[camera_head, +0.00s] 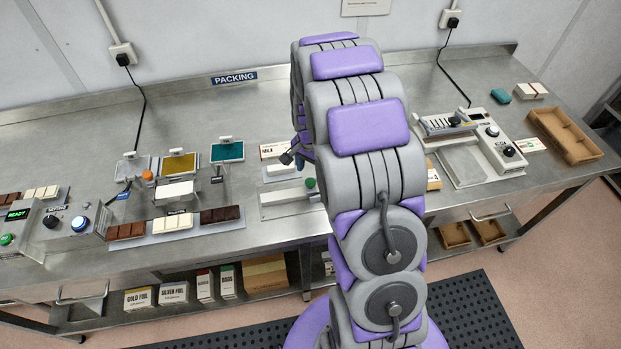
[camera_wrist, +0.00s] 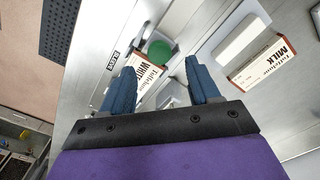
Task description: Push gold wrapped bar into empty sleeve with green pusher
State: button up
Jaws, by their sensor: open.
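The green pusher knob (camera_head: 310,184) stands at the right end of a pale metal fixture (camera_head: 285,200), partly hidden by my arm. The knob also shows in the wrist view (camera_wrist: 159,52), between my spread blue fingers. My gripper (camera_wrist: 158,66) is open and empty, and the knob appears beyond its fingertips. A sleeve marked WHITE (camera_wrist: 146,82) lies near the left finger. A sleeve marked MILK (camera_wrist: 263,62) lies to the right; it also shows in the head view (camera_head: 273,150). I cannot make out a gold wrapped bar; my arm hides part of the bench.
Silver, gold (camera_head: 179,164) and teal foil stands sit left of my arm. Chocolate bars lie on a tray (camera_head: 165,229) in front. A grey sealing machine (camera_head: 470,145) and a brown crate (camera_head: 564,134) stand to the right. The back of the bench is mostly clear.

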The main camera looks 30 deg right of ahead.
aim_at(310, 181)
jog(key=shift+a+f, duration=0.1)
jog(key=shift+f, duration=2.25)
grip_shut()
